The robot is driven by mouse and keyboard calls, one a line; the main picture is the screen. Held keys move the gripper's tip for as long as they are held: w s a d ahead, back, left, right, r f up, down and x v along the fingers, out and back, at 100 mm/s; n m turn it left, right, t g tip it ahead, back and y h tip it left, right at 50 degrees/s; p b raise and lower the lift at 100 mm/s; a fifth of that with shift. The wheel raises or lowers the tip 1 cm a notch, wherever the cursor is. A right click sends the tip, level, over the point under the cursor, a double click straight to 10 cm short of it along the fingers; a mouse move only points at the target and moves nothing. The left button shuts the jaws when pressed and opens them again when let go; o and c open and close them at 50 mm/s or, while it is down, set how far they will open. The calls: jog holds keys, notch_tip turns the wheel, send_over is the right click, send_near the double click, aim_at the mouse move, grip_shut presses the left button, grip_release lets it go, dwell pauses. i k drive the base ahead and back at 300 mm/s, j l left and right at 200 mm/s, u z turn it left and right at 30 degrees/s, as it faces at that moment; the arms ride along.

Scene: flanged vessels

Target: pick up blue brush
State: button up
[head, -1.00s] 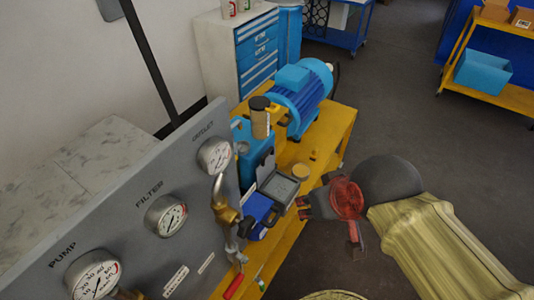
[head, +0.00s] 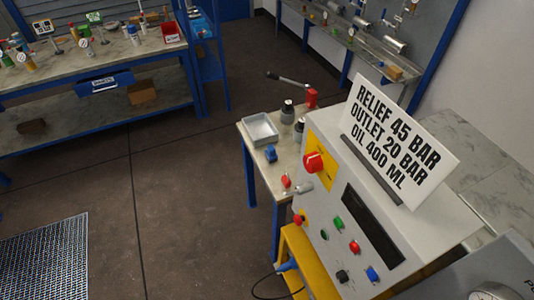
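I cannot make out a blue brush for certain in the head view. A small blue object (head: 270,153) lies on the small table beside a grey tray, too small to tell what it is. Another blue piece (head: 287,266) shows by the yellow bench near a dark cable; its kind is unclear too. My gripper and arm are out of view.
The small table (head: 262,178) also holds a grey tray (head: 261,130) and dark-topped items. A control panel (head: 345,225) with a printed sign (head: 402,138) stands right of it. A long workbench (head: 92,66) stands at the left. The floor between is clear, with a blue grating (head: 45,262).

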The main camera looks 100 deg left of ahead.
aim_at(271, 156)
jog(key=j+u, duration=0.1)
jog(key=u, duration=3.2)
